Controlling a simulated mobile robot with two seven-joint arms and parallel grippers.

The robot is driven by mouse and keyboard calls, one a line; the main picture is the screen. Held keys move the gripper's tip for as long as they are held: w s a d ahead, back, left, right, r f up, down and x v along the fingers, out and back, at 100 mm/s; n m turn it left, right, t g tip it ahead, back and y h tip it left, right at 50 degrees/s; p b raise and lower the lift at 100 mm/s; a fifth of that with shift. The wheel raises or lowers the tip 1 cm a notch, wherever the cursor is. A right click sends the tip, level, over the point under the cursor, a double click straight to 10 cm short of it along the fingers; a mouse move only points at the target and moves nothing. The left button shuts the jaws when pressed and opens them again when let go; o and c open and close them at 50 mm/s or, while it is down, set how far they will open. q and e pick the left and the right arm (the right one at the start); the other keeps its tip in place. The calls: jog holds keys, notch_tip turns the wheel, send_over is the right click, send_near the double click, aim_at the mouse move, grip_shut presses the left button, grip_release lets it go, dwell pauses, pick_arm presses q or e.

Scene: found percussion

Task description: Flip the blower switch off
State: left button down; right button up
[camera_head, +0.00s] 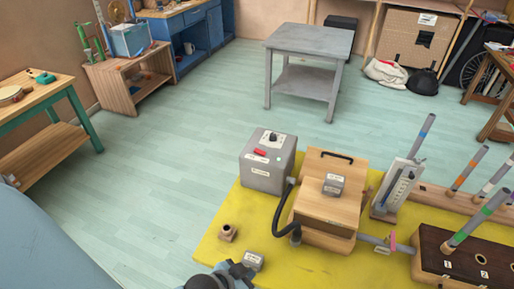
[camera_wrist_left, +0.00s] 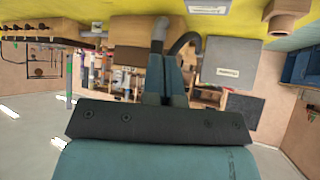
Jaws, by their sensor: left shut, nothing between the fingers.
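The blower is a grey box (camera_head: 262,180) on the yellow table, with a red switch (camera_head: 260,152) and a dark knob on top. I cannot tell the switch's position. The blower's grey side also shows in the left wrist view (camera_wrist_left: 232,58), where the picture looks upside down. A black hose (camera_head: 281,212) runs from it to a wooden box. My left gripper (camera_head: 232,270) is at the bottom edge of the head view, apart from the blower and nearer to me. In the left wrist view its fingers (camera_wrist_left: 166,72) are shut and empty. My right gripper is not in view.
The wooden box (camera_head: 330,207) carries a small grey block. A gauge stand (camera_head: 398,185) and upright tubes stand at right.

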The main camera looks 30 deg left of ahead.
pick_arm(q)
notch_tip(320, 180, up, 7)
jog(key=s+a+g+y+b, duration=0.1)
jog(key=a+g, duration=0.2)
jog(key=g, duration=0.1)
jog(key=w+r+g, duration=0.2)
jog(key=w, duration=2)
jog(key=w+a+r+n+y, duration=0.1)
jog(key=w+a+r+n, duration=0.1)
jog(key=w+a+r, duration=0.3)
jog(key=w+a+r+n+y, duration=0.2)
jog(key=w+a+r, duration=0.4)
jog(key=a, duration=0.6)
jog(key=w+n, duration=0.1)
jog(key=w, duration=0.1)
jog(key=shift+w+n, duration=0.3)
jog(key=shift+w, duration=0.05)
jog(key=shift+f, duration=0.15)
